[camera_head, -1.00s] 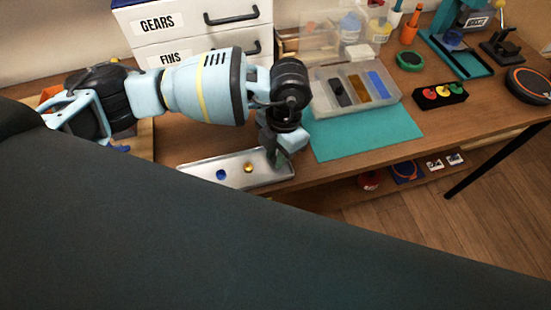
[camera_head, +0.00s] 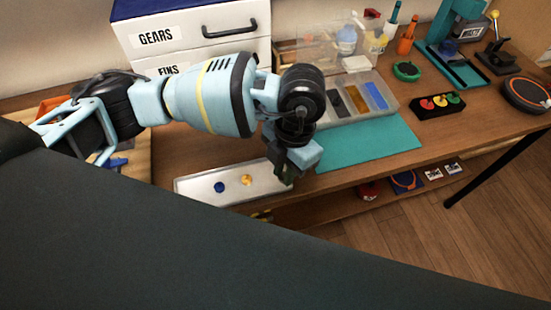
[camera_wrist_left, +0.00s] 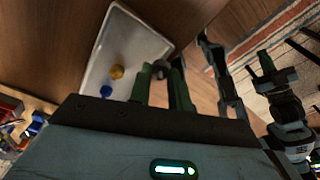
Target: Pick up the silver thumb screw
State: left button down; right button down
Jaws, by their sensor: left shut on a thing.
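The silver thumb screw (camera_wrist_left: 161,66) shows as a small grey piece between the fingertips of my left gripper (camera_wrist_left: 162,74) in the left wrist view. The left gripper is shut on it, by the tray's end. In the head view the left gripper (camera_head: 284,174) is over the right end of the metal tray (camera_head: 200,181), and the screw is hidden there. A blue thumb screw (camera_head: 219,187) and a gold thumb screw (camera_head: 246,180) lie in the tray. My right gripper (camera_wrist_left: 268,72) appears at the right of the left wrist view; its opening is unclear.
A teal mat (camera_head: 365,145) lies right of the left gripper, with a clear compartment box (camera_head: 352,112) behind it. White labelled drawers (camera_head: 190,45) stand at the back. A black button box (camera_head: 437,105) stands further right.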

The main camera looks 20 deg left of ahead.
pick_arm(q)
jog(key=s+d+r, duration=0.1)
jog(key=s+d, duration=0.7)
jog(key=d, duration=0.1)
jog(key=shift+b, duration=0.3)
